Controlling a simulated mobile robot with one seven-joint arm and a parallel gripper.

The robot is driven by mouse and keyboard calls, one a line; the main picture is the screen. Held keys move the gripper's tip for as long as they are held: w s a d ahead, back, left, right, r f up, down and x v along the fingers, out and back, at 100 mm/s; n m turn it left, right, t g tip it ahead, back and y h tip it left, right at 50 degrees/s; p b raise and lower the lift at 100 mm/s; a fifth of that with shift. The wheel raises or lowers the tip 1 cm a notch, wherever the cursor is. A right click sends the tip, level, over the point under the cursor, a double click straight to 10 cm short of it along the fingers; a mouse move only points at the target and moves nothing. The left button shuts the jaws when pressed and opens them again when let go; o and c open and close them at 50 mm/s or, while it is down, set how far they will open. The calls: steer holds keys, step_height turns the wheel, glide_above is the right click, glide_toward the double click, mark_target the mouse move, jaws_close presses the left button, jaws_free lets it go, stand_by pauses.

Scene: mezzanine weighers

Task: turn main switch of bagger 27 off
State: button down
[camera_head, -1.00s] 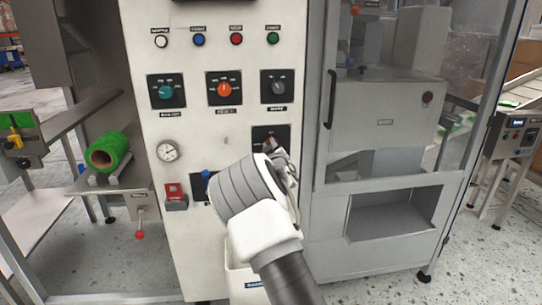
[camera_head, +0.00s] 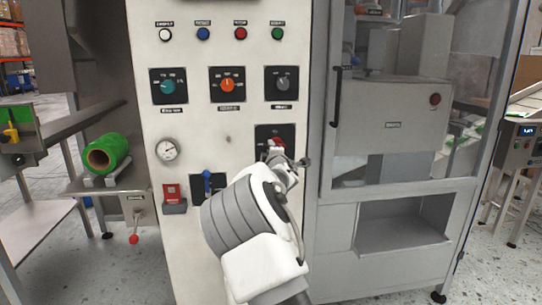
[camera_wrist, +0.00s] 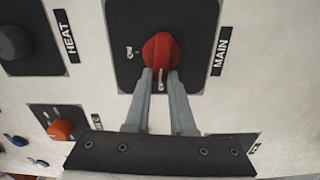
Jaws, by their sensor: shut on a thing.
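The red main switch knob (camera_wrist: 160,55) sits on a black square plate (camera_wrist: 195,20) labelled MAIN in the wrist view. In the head view its plate (camera_head: 287,131) is low on the right side of the white control panel, and the red knob (camera_head: 275,143) is partly covered by my gripper (camera_head: 281,154). In the wrist view both fingers of my gripper (camera_wrist: 160,78) are shut on the lower part of the knob, one at each side. A pale mark on the knob points down between the fingers. The switch's set position is hard to read.
Teal (camera_head: 167,86), orange (camera_head: 227,84) and grey (camera_head: 282,82) knobs sit above the switch. A blue-handled switch (camera_head: 207,182) and a red box (camera_head: 172,193) are to its left. A glazed cabinet (camera_head: 390,120) stands close on the right. A green roll (camera_head: 106,153) lies left.

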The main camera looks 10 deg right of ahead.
steer(key=shift+f+n+b, duration=0.15)
steer(key=shift+n+b, duration=0.25)
steer(key=shift+n, duration=0.2)
steer(key=c, duration=0.8)
jaws_free()
steer(key=shift+o, duration=0.2)
steer(key=s+p, duration=0.2)
steer(key=s, duration=1.5)
steer(key=shift+s+p, duration=0.25)
steer(key=shift+p, duration=0.1)
